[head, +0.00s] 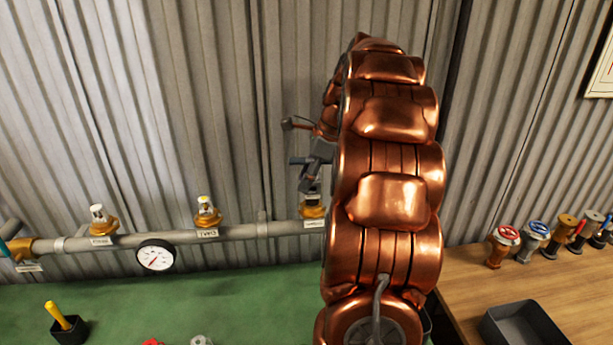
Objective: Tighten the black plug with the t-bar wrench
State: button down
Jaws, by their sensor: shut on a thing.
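My gripper (312,177) is in the middle of the head view, above the right-hand brass outlet (313,211) of the grey pipe. It is shut on the t-bar wrench, whose dark crossbar (297,160) sticks out to the left. The gripper and part of my arm cover most of the wrench. A dark part sits on top of the outlet, below the gripper. I cannot tell whether this is the black plug or the wrench's lower end, nor whether the two are engaged.
The grey pipe (240,232) also carries two brass outlets with pale tops (97,217) (207,211) and a round gauge (156,255). A black holder with a yellow handle (60,318) stands on the green surface. Several fittings and a dark tray (522,325) are on the wooden bench at right.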

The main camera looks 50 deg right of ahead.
jog(key=shift+f+b, duration=0.3)
jog(key=shift+f, duration=0.9)
jog(key=shift+r, duration=0.1)
jog(key=shift+r+m+p, duration=0.15)
jog(key=shift+m+p, duration=0.15)
jog(key=shift+p, duration=0.35)
jog(key=shift+m+p, duration=0.35)
jog(key=shift+m, duration=0.15)
jog(key=shift+w+d+f+m+t+h, duration=0.1)
jog(key=shift+f+m+t+h, duration=0.15)
jog(key=shift+m, duration=0.3)
jog(key=shift+d+m+t+h, duration=0.15)
jog(key=shift+m+h, duration=0.2)
jog(key=shift+m, duration=0.2)
jog(key=shift+w+m+h, duration=0.1)
jog(key=shift+m+h, duration=0.3)
jog(key=shift+m, duration=0.6)
jog(key=shift+d, duration=0.1)
